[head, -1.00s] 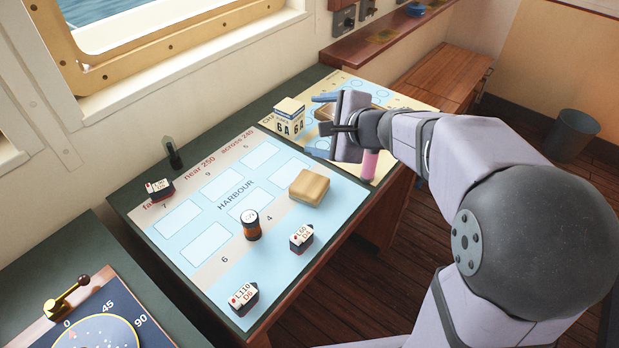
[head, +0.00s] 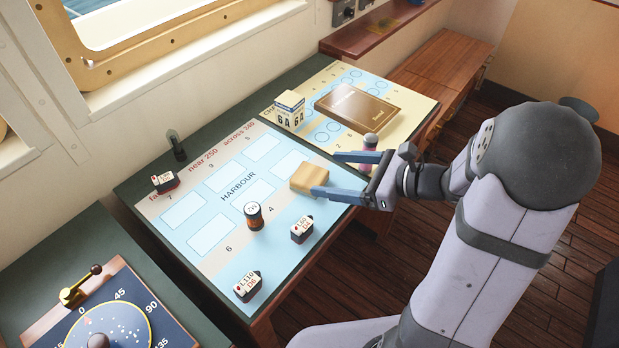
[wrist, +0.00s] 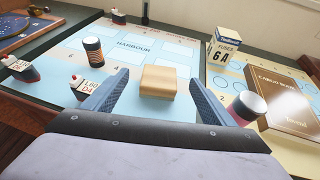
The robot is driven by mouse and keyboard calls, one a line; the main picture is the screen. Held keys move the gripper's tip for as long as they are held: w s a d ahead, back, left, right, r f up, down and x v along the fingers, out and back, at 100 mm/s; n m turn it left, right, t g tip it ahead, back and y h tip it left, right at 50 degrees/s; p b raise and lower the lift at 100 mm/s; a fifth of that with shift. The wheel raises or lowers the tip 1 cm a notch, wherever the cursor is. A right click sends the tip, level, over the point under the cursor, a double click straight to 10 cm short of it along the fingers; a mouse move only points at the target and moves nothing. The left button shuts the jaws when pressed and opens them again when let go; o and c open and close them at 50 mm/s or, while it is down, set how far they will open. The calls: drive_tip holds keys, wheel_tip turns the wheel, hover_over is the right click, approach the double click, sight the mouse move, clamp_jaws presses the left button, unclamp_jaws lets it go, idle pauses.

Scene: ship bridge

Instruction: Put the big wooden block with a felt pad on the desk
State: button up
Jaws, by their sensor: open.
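A tan wooden block (head: 308,178) lies at the right edge of the blue harbour chart (head: 205,240) on the desk. No felt pad shows on its visible faces. My gripper (head: 325,172) is open and empty, its two blue fingers pointing left toward the block. In the head view the nearer finger overlaps the block's right end; the farther finger is beyond it. In the wrist view the block (wrist: 158,83) shows between the two fingers, near their tips. I cannot tell whether a finger touches it.
A pink cylinder with a grey top (head: 369,150) stands close by the farther finger. A brown book (head: 357,107) and a box marked 6A (head: 290,110) are behind. A dark bottle (head: 253,215) and small ship pieces (head: 302,229) stand on the chart. The chart's middle is clear.

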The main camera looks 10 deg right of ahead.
sight(316, 177)
drive_tip(key=shift+f, duration=0.8)
drive_tip(key=shift+f+p+x, duration=0.1)
drive_tip(key=shift+p+x, duration=0.25)
drive_tip(key=shift+x, duration=1.5)
drive_tip(key=shift+f+p+x, duration=0.15)
drive_tip(key=shift+p+x, duration=0.2)
drive_tip(key=shift+x, duration=1.5)
drive_tip(key=shift+d, duration=0.1)
drive_tip(key=c, duration=1.3)
drive_tip(key=shift+r, duration=0.1)
drive_tip(key=shift+r, duration=4.95)
